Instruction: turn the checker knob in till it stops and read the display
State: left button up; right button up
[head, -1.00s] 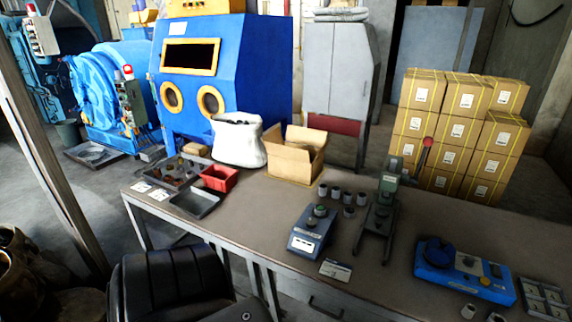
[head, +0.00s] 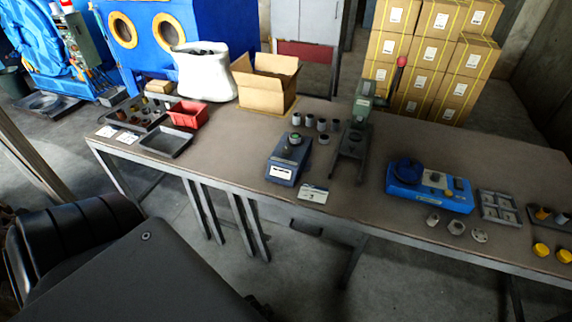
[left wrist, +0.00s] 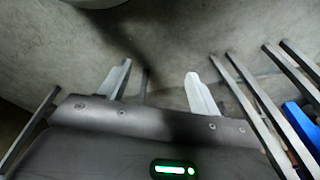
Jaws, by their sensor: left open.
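A dark blue-grey device (head: 281,172) with a light label or display panel on its front and a round green-topped knob or part (head: 294,140) stands at the middle of the bench. A bright blue device (head: 428,188) with a dark blue round knob (head: 408,171) stands to its right. I cannot tell which is the checker, and no reading is legible. My left gripper (left wrist: 158,68) shows in the left wrist view, open and empty above the floor, with no device between its fingers. My right gripper is not in view.
The workbench (head: 225,150) also holds a green hand press (head: 357,120) with a red-knobbed lever, several small grey cylinders, a red bin (head: 188,114), a cardboard box (head: 266,85), a grey tray (head: 166,141) and a compartment tray (head: 498,209). Bench legs (left wrist: 285,110) stand right in the wrist view.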

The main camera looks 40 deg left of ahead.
pick_arm(q)
jog(key=w+r, duration=0.3)
jog(key=r, duration=1.4)
jog(key=n+y, duration=0.3)
jog(key=n, duration=0.8)
send_near(287, 149)
jog(key=shift+t, duration=0.5)
jog(key=x, duration=0.5)
jog(key=s+x, duration=0.1)
jog(key=x, duration=0.2)
jog(key=shift+f+p, duration=0.3)
jog(key=shift+f, duration=0.15)
